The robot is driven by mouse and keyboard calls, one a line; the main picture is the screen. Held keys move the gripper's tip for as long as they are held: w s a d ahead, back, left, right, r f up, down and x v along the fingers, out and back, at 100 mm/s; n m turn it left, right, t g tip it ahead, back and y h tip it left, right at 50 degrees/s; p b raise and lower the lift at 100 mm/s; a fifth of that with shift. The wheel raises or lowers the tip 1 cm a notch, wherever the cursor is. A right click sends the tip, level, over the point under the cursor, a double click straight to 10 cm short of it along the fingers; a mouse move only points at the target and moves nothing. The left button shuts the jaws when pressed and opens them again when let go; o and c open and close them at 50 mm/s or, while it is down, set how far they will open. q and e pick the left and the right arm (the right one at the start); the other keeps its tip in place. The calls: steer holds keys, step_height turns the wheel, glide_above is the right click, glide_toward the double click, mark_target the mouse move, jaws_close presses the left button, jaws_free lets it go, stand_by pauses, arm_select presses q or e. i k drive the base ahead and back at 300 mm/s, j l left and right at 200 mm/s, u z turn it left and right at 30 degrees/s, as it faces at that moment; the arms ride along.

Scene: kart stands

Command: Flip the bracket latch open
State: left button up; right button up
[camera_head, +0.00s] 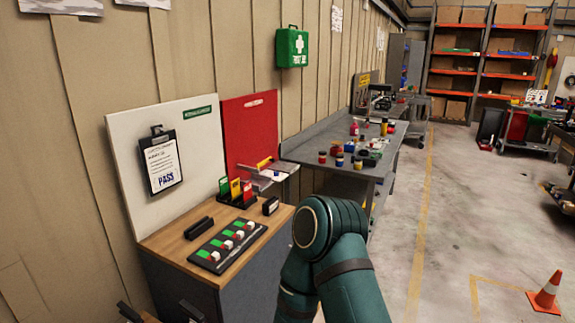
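A small metal bracket-like fixture (277,173) sticks out near the lower part of the red panel (250,125). A yellow and red piece (264,163) sits at it, perhaps the latch; the picture is too small to tell whether it is open or shut. One of my green arms rises from the bottom centre, its rounded joint just right of the wooden-topped cabinet.
The wooden-topped cabinet (165,243) holds a black tray (228,245) with green, red and white pieces, upright coloured cards (235,190) and black blocks. A grey workbench (325,175) with small jars stands behind.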

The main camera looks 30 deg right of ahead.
mark_target(260, 164)
steer(key=z, duration=0.9)
steer(key=i+l+u, duration=0.1)
steer(key=u, duration=0.35)
steer(key=l+u, duration=0.1)
steer(key=u, duration=0.3)
steer(key=i+l+u, duration=0.1)
steer(key=u, duration=0.35)
steer(key=l+u, duration=0.3)
steer(key=l, duration=0.15)
steer(key=l+u, duration=0.25)
steer(key=l, duration=0.25)
steer(key=l+u, duration=0.15)
steer(key=l, duration=0.5)
steer(key=k+l+u, duration=0.2)
steer(key=l, duration=0.45)
steer(key=l+u, duration=0.15)
steer(key=l, duration=0.5)
steer(key=k+l, duration=0.1)
steer(key=l, duration=0.8)
steer(key=k+l, duration=0.15)
steer(key=l, duration=0.75)
steer(key=k, duration=0.05)
